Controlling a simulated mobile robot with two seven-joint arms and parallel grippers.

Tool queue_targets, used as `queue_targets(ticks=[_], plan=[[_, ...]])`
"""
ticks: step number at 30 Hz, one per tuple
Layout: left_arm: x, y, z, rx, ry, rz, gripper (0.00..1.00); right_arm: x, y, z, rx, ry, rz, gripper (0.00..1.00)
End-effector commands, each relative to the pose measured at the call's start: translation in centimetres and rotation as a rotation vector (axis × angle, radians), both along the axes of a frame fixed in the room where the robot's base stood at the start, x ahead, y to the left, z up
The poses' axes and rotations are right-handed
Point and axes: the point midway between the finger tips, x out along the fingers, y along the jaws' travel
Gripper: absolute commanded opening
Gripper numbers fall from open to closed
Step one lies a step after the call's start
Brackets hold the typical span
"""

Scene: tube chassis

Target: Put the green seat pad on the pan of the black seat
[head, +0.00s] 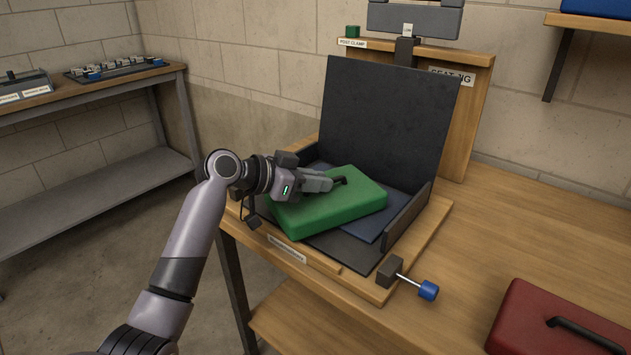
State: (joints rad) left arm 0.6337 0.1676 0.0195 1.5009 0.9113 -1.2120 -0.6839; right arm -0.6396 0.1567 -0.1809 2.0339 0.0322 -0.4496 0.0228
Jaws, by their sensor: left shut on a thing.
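The green seat pad (341,207) is a thick slab with a dark handle on top. It is over the pan of the black seat (369,254), turned at an angle to the pan's sides. A dark blue patch (394,204) shows on the pan beyond the pad. I cannot tell whether the pad rests on the pan or is held just above it. My left gripper (338,182) reaches in from the left and is shut on the pad at its handle. The seat's tall back (388,115) stands behind. My right gripper is not in view.
The seat stands on a wooden jig (436,226) on the bench. A clamp with a blue knob (428,290) sticks out at its front right. A red case (553,325) lies at the lower right. A side bench (95,90) with parts stands left.

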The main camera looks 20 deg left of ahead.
Motion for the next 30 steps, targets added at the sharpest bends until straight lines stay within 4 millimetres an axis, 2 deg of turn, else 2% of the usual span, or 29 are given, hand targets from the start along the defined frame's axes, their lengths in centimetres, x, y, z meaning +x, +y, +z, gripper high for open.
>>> queue_targets(ticks=[5,6,7,8,20,23,30], plan=[[0.0,0.0,0.1,-0.001,-0.001,0.0,0.0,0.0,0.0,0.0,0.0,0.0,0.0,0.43],[0.0,0.0,0.0,0.001,0.001,0.0,0.29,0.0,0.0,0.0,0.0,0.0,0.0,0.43],[0.0,0.0,0.0,0.001,0.001,0.0,0.39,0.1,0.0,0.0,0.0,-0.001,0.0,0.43],[0.0,0.0,0.0,0.001,0.001,0.0,0.42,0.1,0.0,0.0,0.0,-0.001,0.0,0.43],[-0.5,0.6,0.3,0.002,0.001,0.001,0.42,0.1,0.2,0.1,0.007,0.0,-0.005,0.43],[-1.3,1.4,0.8,0.002,-0.001,0.002,0.42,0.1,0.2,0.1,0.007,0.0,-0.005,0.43],[-4.7,4.5,2.6,0.006,0.0,0.003,0.42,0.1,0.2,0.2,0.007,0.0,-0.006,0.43]])
